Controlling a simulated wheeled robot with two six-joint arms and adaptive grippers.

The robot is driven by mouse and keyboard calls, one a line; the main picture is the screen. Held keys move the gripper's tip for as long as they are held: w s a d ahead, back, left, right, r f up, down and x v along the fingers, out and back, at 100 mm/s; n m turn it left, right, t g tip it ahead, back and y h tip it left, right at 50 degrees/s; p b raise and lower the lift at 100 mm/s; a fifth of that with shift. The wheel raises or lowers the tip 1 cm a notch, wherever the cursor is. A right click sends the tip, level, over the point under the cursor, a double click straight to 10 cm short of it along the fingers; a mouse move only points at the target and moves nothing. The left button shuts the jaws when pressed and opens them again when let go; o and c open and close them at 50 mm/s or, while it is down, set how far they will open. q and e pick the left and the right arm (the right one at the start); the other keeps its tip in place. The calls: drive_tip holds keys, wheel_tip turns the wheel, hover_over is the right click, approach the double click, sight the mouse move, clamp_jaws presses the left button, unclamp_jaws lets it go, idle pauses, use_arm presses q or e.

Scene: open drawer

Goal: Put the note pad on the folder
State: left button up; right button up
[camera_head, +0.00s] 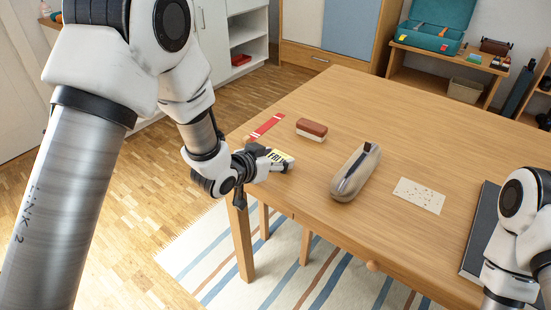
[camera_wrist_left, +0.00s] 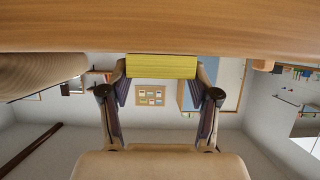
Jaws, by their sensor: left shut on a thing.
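The folder (camera_head: 476,238) is dark and lies flat at the table's right side, partly hidden by my right arm. My right gripper is out of the picture.
On the table (camera_head: 350,100) are a red striped strip (camera_head: 267,126), a brown-topped eraser (camera_head: 311,129), a grey-beige case with a dark top piece (camera_head: 355,173), and a speckled cream card (camera_head: 419,195). The case and card lie between pad and folder. The far table area is clear.

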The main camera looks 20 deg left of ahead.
use_arm(q)
drive_tip(key=shift+f, duration=0.2)
drive_tip(key=o, duration=1.1)
